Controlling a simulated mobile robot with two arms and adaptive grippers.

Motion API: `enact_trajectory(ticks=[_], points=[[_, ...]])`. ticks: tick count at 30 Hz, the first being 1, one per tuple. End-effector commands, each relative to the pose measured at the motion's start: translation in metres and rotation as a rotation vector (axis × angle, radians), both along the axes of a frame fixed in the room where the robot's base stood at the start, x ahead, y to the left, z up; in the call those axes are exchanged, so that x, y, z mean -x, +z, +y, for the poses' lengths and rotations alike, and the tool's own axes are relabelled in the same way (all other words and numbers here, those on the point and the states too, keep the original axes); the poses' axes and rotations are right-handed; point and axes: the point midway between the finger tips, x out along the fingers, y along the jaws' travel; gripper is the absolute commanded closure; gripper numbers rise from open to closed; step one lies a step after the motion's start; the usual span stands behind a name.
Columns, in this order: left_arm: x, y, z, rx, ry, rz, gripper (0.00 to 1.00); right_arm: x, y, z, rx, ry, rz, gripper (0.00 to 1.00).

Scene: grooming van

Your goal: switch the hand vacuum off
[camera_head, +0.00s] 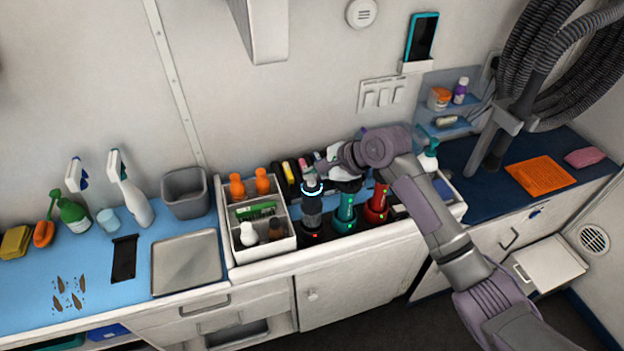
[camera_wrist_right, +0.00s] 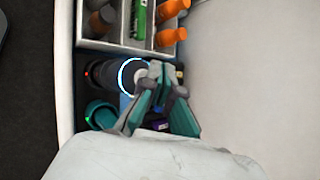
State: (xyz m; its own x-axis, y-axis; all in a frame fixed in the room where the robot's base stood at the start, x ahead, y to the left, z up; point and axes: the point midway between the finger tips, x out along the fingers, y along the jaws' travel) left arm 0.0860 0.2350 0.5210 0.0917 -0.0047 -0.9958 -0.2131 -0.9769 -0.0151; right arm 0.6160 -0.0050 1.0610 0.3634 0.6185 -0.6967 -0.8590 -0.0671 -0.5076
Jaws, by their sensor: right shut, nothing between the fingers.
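The dark grey cylindrical device with a glowing blue-white ring near its top, which I take as the hand vacuum (camera_head: 312,207), stands upright at the left of the dock row. It also shows in the right wrist view (camera_wrist_right: 108,76), with its ring lit. My right gripper (camera_head: 318,167) is shut and empty, close to the top of this device. In the wrist view the fingertips (camera_wrist_right: 152,72) overlap the right side of the ring and a pale round cap inside it. I cannot tell whether they touch. My left gripper is not in view.
A teal device (camera_head: 345,209) and a red device (camera_head: 377,204) stand just right of the vacuum. A white divided caddy (camera_head: 268,251) with bottles stands close on its left. The wall is behind. A metal tray (camera_head: 187,262) lies further left on the blue counter.

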Motion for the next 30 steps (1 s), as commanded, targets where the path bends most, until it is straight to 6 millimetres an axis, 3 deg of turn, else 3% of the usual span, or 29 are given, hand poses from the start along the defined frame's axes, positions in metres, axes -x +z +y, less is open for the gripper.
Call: enact_trajectory(ticks=[30], points=[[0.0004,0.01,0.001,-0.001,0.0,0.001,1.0,0.0003,-0.008,-0.0002,0.001,-0.001,0.001,1.0]])
